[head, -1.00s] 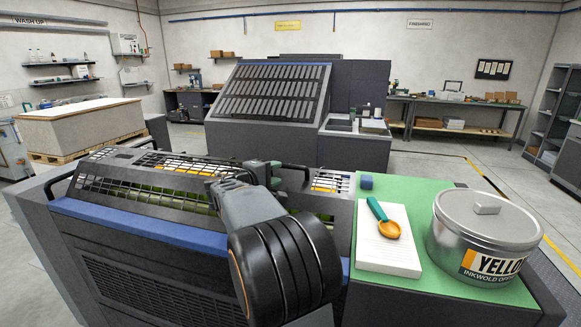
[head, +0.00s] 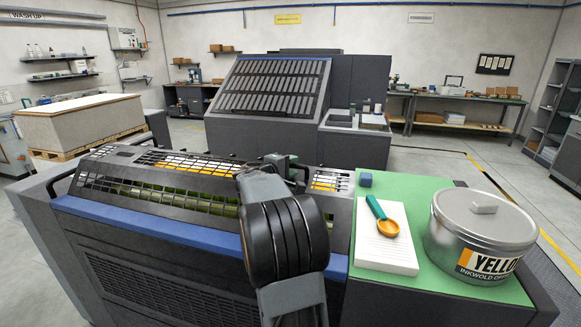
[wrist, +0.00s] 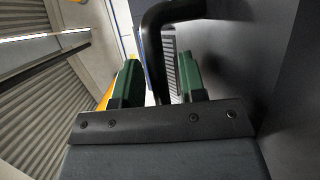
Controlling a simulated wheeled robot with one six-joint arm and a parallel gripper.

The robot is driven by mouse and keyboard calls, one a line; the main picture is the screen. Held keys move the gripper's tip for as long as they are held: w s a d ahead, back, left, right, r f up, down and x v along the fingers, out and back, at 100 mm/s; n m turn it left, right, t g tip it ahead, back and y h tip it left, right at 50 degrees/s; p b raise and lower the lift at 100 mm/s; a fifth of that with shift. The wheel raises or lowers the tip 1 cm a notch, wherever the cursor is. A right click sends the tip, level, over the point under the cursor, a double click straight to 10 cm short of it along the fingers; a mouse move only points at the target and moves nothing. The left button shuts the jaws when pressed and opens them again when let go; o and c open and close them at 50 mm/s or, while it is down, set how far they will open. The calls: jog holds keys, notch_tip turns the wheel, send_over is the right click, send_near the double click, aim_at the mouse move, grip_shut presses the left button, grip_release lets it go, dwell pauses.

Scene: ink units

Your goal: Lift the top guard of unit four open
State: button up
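The top guard (head: 160,197) of the near unit is a dark slotted cover lying closed over greenish rollers. No unit number is readable on it. A black bar handle stands at each end, and the right one (head: 304,172) is partly hidden by my arm. My gripper (head: 282,164) is at this right end, small and partly covered in the head view. In the wrist view my gripper (wrist: 155,82) has its green fingers apart, with the black handle bar (wrist: 153,45) between them. Narrow gaps seem to show on both sides of the bar.
A dark slatted machine (head: 270,90) stands behind. A pallet stack (head: 80,125) is at left.

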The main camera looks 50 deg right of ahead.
grip_shut()
jog(key=shift+s, duration=0.1)
